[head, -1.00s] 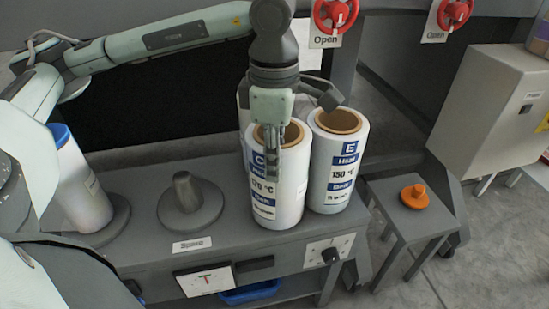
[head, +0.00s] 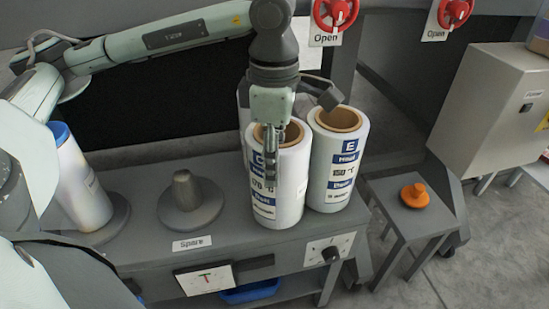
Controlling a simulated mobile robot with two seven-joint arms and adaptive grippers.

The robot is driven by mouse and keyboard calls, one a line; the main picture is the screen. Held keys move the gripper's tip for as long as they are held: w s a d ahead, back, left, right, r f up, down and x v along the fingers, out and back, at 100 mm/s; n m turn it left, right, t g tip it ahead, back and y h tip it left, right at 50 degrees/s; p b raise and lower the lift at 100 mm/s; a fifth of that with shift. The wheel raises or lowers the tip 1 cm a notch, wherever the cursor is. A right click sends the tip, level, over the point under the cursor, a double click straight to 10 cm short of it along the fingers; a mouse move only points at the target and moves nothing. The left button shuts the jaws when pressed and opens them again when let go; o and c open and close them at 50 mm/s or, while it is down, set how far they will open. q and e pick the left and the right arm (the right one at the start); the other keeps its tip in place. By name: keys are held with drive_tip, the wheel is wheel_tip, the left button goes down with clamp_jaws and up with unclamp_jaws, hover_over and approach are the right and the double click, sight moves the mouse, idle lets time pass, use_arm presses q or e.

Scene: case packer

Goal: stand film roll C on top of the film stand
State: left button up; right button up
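Film roll C (head: 290,195) is a white roll with blue label bands and a brown core. It stands upright on the grey bench, left of and close to roll E (head: 341,165). My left gripper (head: 270,165) points down at roll C. A finger overlaps the roll's front near the letter C, below the rim. Any finger inside the core is hidden, so I cannot tell whether it grips the wall. A bare grey stand with a short peg (head: 187,200), labelled Spare, is left of roll C. No stand is labelled film stand. My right gripper is out of view.
Another blue-topped roll (head: 82,185) leans on a round base at the left, partly behind my arm. A small grey table (head: 385,205) at the right holds an orange knobbed piece (head: 414,196). A knob panel (head: 329,250) is on the bench front.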

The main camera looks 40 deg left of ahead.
use_arm(q)
wheel_tip(320, 180, up, 10)
drive_tip(key=shift+d+r, duration=0.1)
drive_tip(key=shift+r+p, duration=0.6)
drive_tip(key=shift+r, duration=0.5)
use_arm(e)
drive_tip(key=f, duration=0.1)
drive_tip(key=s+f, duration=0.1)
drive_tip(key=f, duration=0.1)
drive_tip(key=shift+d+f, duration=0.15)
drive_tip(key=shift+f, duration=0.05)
use_arm(q)
drive_tip(key=shift+s+f, duration=0.1)
